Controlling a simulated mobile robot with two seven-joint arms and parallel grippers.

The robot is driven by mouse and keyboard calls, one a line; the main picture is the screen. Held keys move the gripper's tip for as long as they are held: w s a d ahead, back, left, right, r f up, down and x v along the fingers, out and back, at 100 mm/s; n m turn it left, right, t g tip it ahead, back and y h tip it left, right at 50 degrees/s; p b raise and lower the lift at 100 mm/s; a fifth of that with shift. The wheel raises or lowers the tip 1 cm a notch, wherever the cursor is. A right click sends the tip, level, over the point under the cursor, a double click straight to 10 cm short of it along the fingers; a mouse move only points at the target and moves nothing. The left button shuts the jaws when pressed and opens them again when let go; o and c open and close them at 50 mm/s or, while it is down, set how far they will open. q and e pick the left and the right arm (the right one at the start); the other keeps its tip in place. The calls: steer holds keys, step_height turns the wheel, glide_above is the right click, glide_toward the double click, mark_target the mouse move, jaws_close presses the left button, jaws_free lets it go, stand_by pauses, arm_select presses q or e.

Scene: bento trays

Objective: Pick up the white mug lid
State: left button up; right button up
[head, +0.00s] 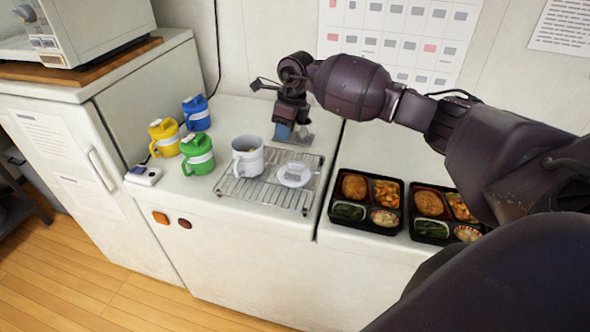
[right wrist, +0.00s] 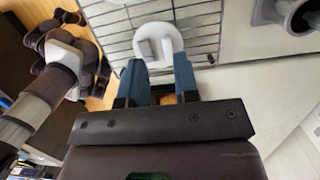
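The white mug lid (head: 293,174) lies flat on the wire rack (head: 252,190), to the right of the white mug (head: 247,160). In the right wrist view the lid (right wrist: 158,42) shows its raised handle, just beyond my fingertips. My right gripper (head: 292,134) is above the counter, behind the lid in the head view. Its two blue fingers (right wrist: 159,66) are apart with nothing between them, pointing toward the lid. The gap between fingertips and lid is hard to judge. My left gripper cannot be made out in either view.
Yellow (head: 164,138), blue (head: 196,113) and green (head: 197,154) jugs stand left of the mug. Two filled bento trays (head: 334,222) (head: 414,236) sit to the right, under my right arm. The counter between rack and trays is clear.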

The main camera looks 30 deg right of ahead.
mark_target(296, 162)
steer(key=shift+n+g+h, duration=0.3)
steer(key=shift+g+h, duration=0.5)
steer(key=shift+s+d+f+p, duration=0.2)
steer(key=shift+s+d+f, duration=0.15)
steer(key=shift+f, duration=1.5)
steer(key=shift+s+d+f+p, duration=0.3)
steer(key=shift+s+f, duration=0.1)
steer(key=shift+f, duration=1.4)
steer(key=shift+s+d+f+p, duration=0.15)
steer(key=shift+s+d+f, duration=0.2)
steer(key=shift+f, duration=1.5)
jaws_close()
